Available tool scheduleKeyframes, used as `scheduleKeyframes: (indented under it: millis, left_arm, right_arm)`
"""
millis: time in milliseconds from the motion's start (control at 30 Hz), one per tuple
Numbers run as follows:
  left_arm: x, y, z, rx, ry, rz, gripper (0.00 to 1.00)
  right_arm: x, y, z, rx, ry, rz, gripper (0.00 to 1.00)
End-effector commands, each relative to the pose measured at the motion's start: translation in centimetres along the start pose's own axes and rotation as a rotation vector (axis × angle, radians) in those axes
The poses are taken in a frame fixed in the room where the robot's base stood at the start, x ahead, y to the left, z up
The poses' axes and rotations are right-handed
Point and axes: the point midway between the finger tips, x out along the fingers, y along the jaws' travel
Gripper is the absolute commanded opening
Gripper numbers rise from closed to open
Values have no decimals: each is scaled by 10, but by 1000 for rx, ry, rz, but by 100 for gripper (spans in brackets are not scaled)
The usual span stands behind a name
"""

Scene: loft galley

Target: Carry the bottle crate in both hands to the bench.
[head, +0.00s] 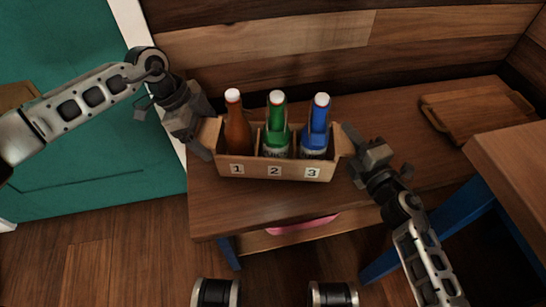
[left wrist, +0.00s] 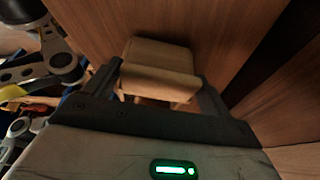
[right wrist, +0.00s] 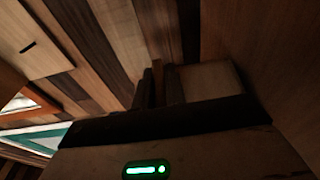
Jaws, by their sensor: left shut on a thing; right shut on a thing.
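The wooden bottle crate (head: 246,170) has front labels 1, 2 and 3. It holds a brown bottle (head: 238,136), a green bottle (head: 276,128) and a blue bottle (head: 318,128), all upright, one per compartment. In the head view the crate appears over the front part of the wooden bench (head: 245,215); I cannot tell whether it touches the top. My left gripper (head: 208,140) is shut on the crate's left end, whose wood (left wrist: 160,65) shows between the fingers in the left wrist view. My right gripper (head: 347,148) is shut on its right end; the right wrist view is dark.
A wooden tray (head: 475,112) lies on the bench at the right. A second wooden top (head: 515,155) with blue legs stands at the right front. A plank wall (head: 290,50) is behind, a teal panel (head: 90,150) at left. Something pink (head: 300,225) shows below the bench top.

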Motion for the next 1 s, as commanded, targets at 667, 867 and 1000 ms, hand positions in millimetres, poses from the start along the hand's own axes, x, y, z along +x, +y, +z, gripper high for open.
scheduleKeyframes:
  millis: [667, 867, 1000]
  left_arm:
    - [-6, -1, 4, 1, -2, -2, 100]
    - [-46, -1, 4, 1, -2, -4, 100]
    - [-75, -1, 4, 0, -1, -2, 100]
  right_arm:
    - [0, -9, 0, 0, -1, 0, 34]
    - [0, -9, 0, 0, 0, 0, 34]
    - [0, -9, 0, 0, 0, 0, 34]
